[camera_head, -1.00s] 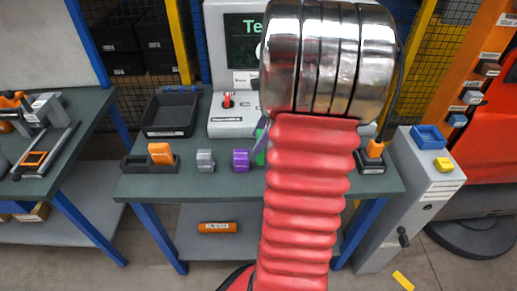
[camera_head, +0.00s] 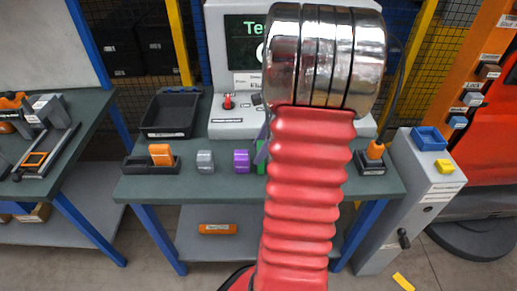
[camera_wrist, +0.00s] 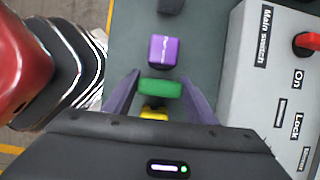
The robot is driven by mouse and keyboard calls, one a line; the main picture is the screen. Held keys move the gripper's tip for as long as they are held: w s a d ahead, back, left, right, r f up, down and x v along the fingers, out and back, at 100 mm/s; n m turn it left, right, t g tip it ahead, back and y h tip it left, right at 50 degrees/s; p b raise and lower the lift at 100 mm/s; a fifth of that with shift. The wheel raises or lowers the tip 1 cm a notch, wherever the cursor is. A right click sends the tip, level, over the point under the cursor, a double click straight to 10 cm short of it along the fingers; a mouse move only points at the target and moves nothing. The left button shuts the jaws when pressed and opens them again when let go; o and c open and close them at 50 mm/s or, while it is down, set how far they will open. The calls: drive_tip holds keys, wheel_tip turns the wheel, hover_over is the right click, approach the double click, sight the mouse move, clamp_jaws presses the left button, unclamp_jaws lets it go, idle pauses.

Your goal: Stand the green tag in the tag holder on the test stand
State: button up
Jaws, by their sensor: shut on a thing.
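The green tag (camera_wrist: 160,88) sits between the two purple-grey fingers of my gripper (camera_wrist: 160,80) in the wrist view. The gripper is shut on it. In the head view only a sliver of the green tag (camera_head: 260,160) shows beside one finger (camera_head: 262,145), because my red arm covers the rest. I cannot tell whether the tag is clear of the bench. The test stand (camera_head: 228,125) with its screen and red switch stands at the back of the bench; its grey panel (camera_wrist: 262,100) is at right in the wrist view. The tag holder cannot be made out; my arm hides part of the stand.
A purple block (camera_head: 241,160) and a grey block (camera_head: 205,161) stand left of the green tag. A black tray (camera_head: 170,113) and a holder with an orange block (camera_head: 160,154) are further left.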

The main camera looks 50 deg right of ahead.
drive_tip(key=o, duration=1.2)
drive_tip(key=v, duration=1.2)
drive_tip(key=shift+d, duration=0.1)
